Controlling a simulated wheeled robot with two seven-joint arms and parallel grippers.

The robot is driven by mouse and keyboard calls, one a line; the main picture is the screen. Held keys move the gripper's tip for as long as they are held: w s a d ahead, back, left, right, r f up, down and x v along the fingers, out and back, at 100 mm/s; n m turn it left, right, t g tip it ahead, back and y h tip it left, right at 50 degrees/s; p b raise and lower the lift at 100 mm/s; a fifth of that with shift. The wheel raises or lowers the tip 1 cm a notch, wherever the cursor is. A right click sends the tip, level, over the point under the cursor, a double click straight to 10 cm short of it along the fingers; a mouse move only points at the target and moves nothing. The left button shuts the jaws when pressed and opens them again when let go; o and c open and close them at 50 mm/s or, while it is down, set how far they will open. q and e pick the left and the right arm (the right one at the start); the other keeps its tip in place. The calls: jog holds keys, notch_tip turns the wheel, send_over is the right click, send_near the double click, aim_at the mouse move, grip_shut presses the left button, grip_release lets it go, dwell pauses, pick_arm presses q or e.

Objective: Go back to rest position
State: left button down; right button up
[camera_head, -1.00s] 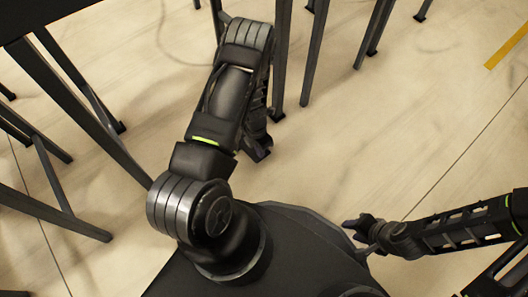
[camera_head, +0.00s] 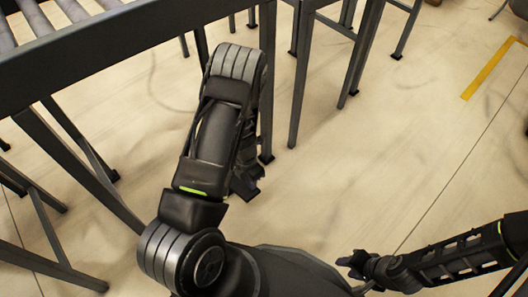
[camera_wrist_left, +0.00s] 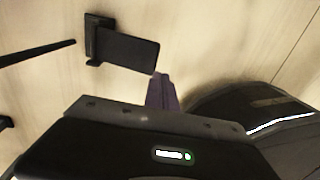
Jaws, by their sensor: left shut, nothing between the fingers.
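My left arm rises from my body at the bottom and bends back down in the head view. My left gripper (camera_head: 250,193) hangs beside its forearm, over the bare floor. The left wrist view shows its fingers (camera_wrist_left: 162,92) closed together with nothing between them. My right gripper (camera_head: 350,266) is low at the right, in front of my body and over the floor. It is small and dark, and the gap between its fingers is not clear. Neither gripper visibly touches anything.
A dark conveyor frame with grey rollers (camera_head: 58,17) crosses the upper left. Several dark legs (camera_head: 300,75) stand behind my left arm. In the left wrist view a leg's foot plate (camera_wrist_left: 98,38) rests on the floor. The floor (camera_head: 400,150) at centre right is clear, with a yellow stripe (camera_head: 488,68).

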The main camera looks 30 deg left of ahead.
pick_arm(q)
jog(key=s+d+r+m+h, duration=0.15)
jog(key=s+d+m, duration=0.25)
jog(key=d+m, duration=0.5)
jog(key=s+d+r+m+t, duration=0.1)
jog(key=s+d+r+m, duration=0.4)
jog(key=m, duration=0.7)
jog(key=s+d+m+h, duration=0.1)
jog(key=s+d+m, duration=0.2)
jog(key=d+m, duration=0.65)
notch_tip(320, 180, up, 27)
jog(key=s+p, duration=0.1)
jog(key=p, duration=2.6)
jog(key=shift+d+f, duration=0.2)
